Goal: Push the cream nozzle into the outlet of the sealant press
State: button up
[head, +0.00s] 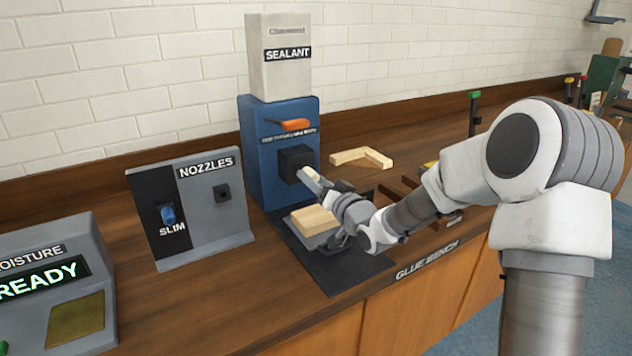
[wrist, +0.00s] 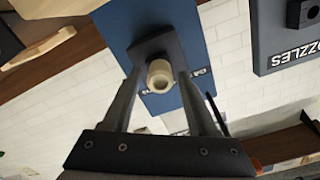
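The sealant press is a blue body (head: 262,165) with a pale SEALANT canister (head: 280,75) on top. A dark block with the outlet (head: 294,160) sticks out of its front; it also shows in the wrist view (wrist: 158,44). The cream nozzle (wrist: 160,76) is between my fingertips, in line with the outlet block, its open end facing the wrist camera. In the head view the nozzle (head: 311,173) is at the block's front. My gripper (wrist: 160,85) appears shut on it. The joint between nozzle and outlet is hidden, so I cannot tell how deep it sits.
The NOZZLES stand (head: 215,215) holds a blue SLIM nozzle (head: 168,214) at left. A moisture meter (head: 60,290) stands at far left. A wooden corner piece (head: 362,156) lies behind.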

jog(key=shift+o, duration=0.7)
jog(key=p+v, duration=0.1)
jog(key=v, duration=1.6)
jog(key=shift+s, duration=0.25)
